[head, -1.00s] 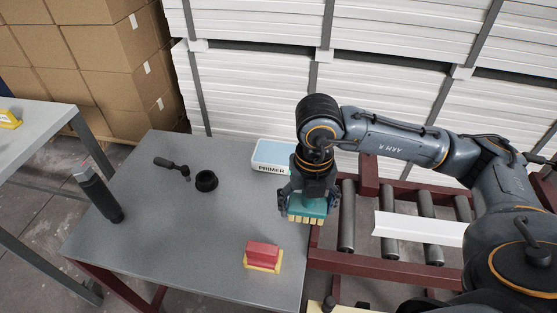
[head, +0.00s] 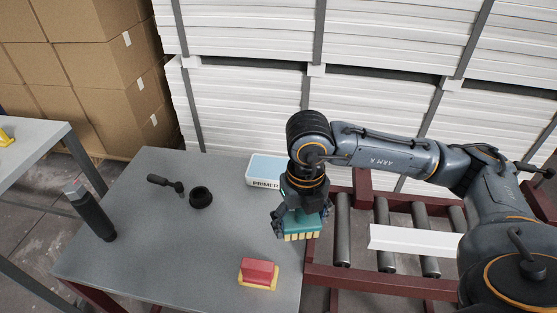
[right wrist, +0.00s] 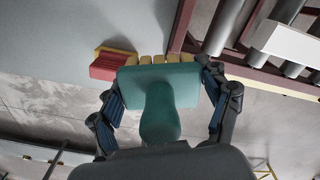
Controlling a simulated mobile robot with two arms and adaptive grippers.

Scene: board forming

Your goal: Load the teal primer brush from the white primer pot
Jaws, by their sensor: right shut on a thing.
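My right gripper (head: 301,216) is shut on the teal primer brush (head: 300,224) and holds it with its pale bristles down, over the right edge of the grey table. The brush also shows in the right wrist view (right wrist: 160,85), between the two fingers. The white primer pot (head: 266,171), a box with a light blue top and the word PRIMER, stands at the table's back right edge, behind and left of the brush. The gripper and wrist hide its right end. The brush appears apart from the pot. My left gripper is not in view.
A roller conveyor (head: 386,225) with a white board (head: 414,242) is at right.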

